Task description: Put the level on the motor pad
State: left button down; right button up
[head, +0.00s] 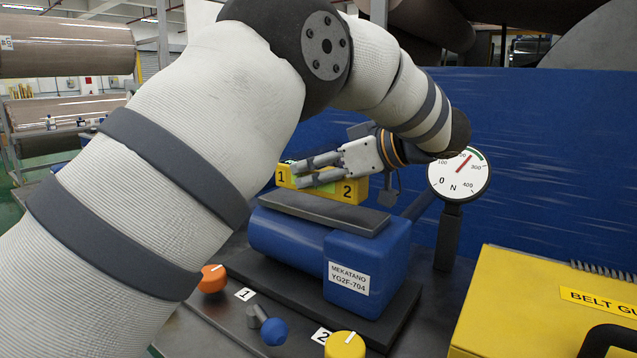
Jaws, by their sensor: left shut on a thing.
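The level is a yellow bar (348,190) with black "1" and "2" labels and a green vial showing between the fingers. My left gripper (312,171) is shut on it from the right, fingers pointing left. The motor pad is a dark grey flat plate (375,221) on top of the blue motor (372,262). The level lies across and over the pad's far part, roughly flat. I cannot tell whether its underside touches the pad. The fingers hide part of the level. My right gripper is not in view.
A dial gauge (459,177) on a post stands right of the motor. A yellow "BELT GU..." case (540,305) is at the right front. Orange (212,279), blue (274,331) and yellow (345,345) knobs line the front.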

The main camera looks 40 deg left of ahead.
aim_at(351, 191)
pick_arm(q)
jog(key=shift+f, duration=0.95)
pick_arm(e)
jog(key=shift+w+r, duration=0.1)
pick_arm(q)
jog(key=shift+f, duration=0.1)
jog(key=c, duration=1.1)
grip_release()
jog(key=shift+f, duration=0.1)
jog(key=shift+w+d+r, duration=0.1)
jog(key=shift+d+r, duration=0.15)
jog(key=shift+d, duration=0.15)
jog(key=b+v, duration=0.1)
jog(key=v, duration=0.9)
jog(key=shift+d+r+b, duration=0.15)
jog(key=shift+d+b, duration=0.2)
jog(key=shift+d, duration=0.05)
jog(key=shift+d+r, duration=0.2)
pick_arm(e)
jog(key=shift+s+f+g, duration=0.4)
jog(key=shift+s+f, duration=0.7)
